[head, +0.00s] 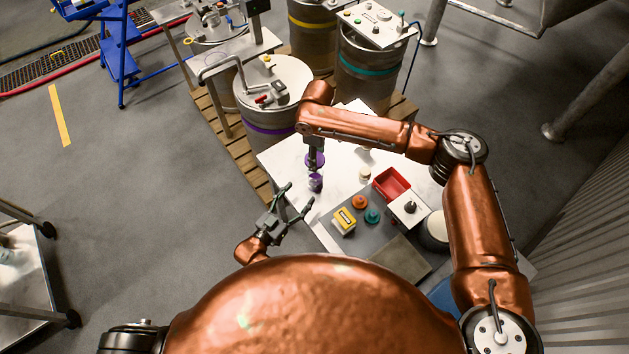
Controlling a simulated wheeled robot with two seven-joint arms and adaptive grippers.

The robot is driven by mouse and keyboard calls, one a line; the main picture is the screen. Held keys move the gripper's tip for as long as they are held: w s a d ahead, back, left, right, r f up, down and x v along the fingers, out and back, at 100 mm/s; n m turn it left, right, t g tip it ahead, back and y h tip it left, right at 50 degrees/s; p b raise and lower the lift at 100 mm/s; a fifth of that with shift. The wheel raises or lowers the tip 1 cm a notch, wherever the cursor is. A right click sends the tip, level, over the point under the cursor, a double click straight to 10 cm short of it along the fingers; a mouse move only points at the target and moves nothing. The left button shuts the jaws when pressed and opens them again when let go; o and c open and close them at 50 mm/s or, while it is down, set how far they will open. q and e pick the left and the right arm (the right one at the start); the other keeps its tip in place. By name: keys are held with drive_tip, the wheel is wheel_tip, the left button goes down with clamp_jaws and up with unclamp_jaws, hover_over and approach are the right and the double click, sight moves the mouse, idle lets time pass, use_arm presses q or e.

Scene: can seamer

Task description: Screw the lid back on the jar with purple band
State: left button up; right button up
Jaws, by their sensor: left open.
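The jar with the purple band (316,184) stands upright near the left edge of the white table. A purple lid (320,159) shows just behind it, at the tip of my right gripper (313,165). The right gripper points down from above and is small and dark. I cannot tell whether its fingers are closed on the lid or whether the lid touches anything below. My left gripper (299,197) is open and empty, in front and to the left of the jar, its fingers spread toward it. The jar's mouth is too small to make out.
On the table are a red bin (391,183), an orange lid-like piece (359,202), a teal one (372,216), a yellow box (344,220) and a white box with a black knob (409,207). Large drums, one purple-banded (272,95), stand on a pallet behind.

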sight(310, 181)
use_arm(q)
drive_tip(key=x, duration=1)
clamp_jaws()
use_arm(e)
drive_tip(key=shift+d+f, duration=0.1)
drive_tip(key=shift+f, duration=2.4)
